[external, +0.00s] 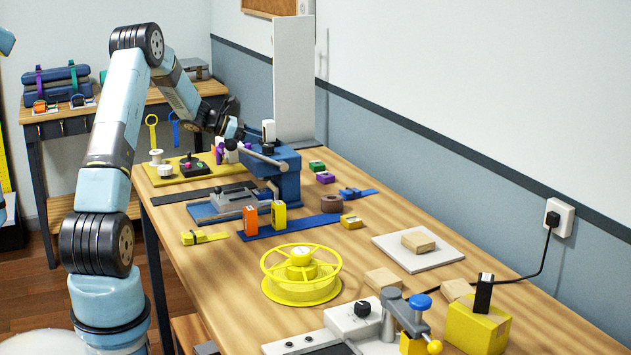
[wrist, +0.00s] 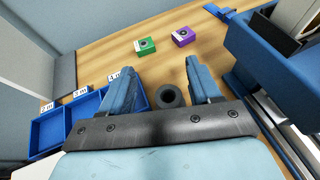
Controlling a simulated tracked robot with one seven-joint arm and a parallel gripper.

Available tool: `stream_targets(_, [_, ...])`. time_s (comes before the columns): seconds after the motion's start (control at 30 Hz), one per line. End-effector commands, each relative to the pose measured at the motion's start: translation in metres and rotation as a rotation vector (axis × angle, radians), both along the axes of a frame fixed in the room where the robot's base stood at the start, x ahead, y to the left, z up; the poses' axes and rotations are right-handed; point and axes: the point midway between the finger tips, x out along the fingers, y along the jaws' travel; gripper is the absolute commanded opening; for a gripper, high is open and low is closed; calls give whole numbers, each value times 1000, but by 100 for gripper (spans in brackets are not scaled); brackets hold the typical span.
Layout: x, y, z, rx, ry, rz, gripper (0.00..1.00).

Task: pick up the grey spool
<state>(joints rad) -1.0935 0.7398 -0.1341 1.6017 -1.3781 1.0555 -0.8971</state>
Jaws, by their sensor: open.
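The grey spool (wrist: 171,96), a small dark ring with a hole, shows end-on in the wrist view, between the two blue fingers of my gripper (wrist: 158,72). It lies closer to the right finger, and I see no contact. My gripper is open with nothing held. I cannot tell how far the fingertips are above the spool. In the external view my gripper (external: 235,129) is at the far end of the table, beside the blue machine. I cannot make out the grey spool there.
A blue tray (wrist: 66,112) with labelled compartments lies left of my fingers in the wrist view. A green box (wrist: 144,45) and a purple box (wrist: 183,36) lie beyond the fingertips. The blue machine (external: 273,172) stands close on the right. A yellow reel (external: 301,274) lies nearer the camera.

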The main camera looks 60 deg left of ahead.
Motion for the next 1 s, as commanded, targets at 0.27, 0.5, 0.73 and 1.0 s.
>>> stream_targets(0.27, [0, 0, -28, -1, 0, -1, 62])
stream_targets(0.5, [0, 0, -50, 0, 0, 0, 62])
stream_targets(0.73, [0, 0, -70, -2, 1, 1, 62])
stream_targets(1.0, [22, -8, -94, 0, 0, -1, 62])
